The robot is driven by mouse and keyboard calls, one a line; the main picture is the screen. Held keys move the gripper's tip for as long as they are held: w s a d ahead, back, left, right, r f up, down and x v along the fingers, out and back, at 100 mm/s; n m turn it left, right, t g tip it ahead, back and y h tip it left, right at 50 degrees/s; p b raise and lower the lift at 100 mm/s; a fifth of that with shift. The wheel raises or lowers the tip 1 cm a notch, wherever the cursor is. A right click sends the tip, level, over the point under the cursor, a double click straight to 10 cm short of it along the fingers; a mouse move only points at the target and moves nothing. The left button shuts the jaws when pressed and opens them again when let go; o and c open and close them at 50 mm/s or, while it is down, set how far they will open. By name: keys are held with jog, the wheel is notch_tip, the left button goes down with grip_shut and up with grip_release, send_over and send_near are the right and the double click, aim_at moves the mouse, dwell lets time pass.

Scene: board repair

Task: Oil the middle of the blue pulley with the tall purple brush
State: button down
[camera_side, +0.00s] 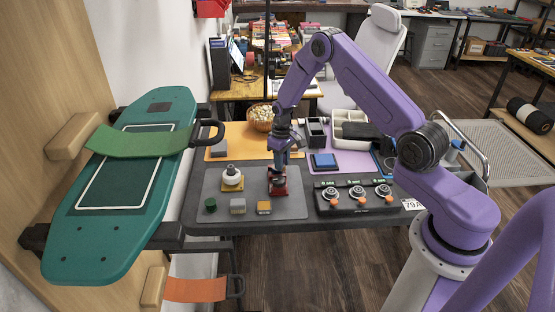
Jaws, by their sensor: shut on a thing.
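My gripper (279,158) points down over the grey mat (304,206), at the middle of the table. It is shut on a slim thing directly above a small red block-like piece (277,184) on that mat. The held thing is too small and dark to make out, so I cannot tell whether it is the tall purple brush. I cannot tell whether it touches the red piece. I cannot make out a blue pulley; a blue square block (324,160) lies on the purple mat (350,160) behind.
On the grey mat are a white round part on a yellow base (232,178), a green cylinder (210,205), a grey block (238,206) and a yellow block (264,208). A black panel with dials (357,207) stands right. A teal board (105,240) is at left.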

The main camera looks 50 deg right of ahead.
jog(key=shift+r, duration=3.85)
